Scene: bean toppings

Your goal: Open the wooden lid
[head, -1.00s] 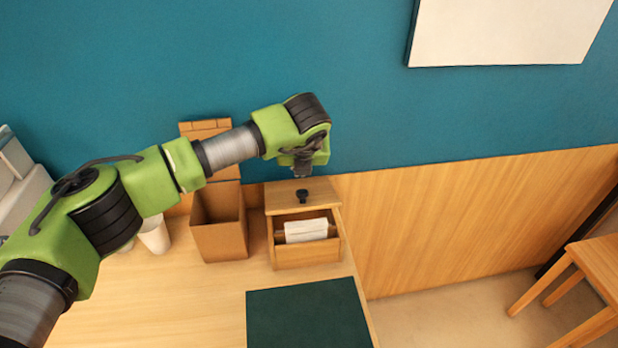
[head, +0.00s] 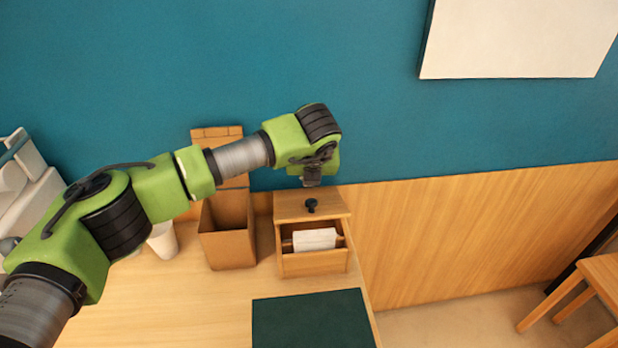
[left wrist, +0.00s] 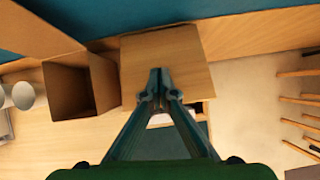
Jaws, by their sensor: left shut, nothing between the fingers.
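The wooden lid (head: 332,203) is the flat top of a small wooden box, with a black knob (head: 311,205) on it. It lies flat and closed. My left gripper (head: 312,181) is above and just behind the knob in the head view, pointing down, apart from it. In the left wrist view its shut, empty fingertips (left wrist: 159,72) lie over the lid (left wrist: 190,58); the knob is hidden there behind the fingers. My right gripper is not in view.
The box's open front (head: 318,262) holds white packets (head: 314,239). A tall open brown box (head: 229,248) stands close to its left, with a white cup (head: 162,241) beyond. A dark green mat (head: 313,322) lies in front. A wall (head: 390,130) is behind.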

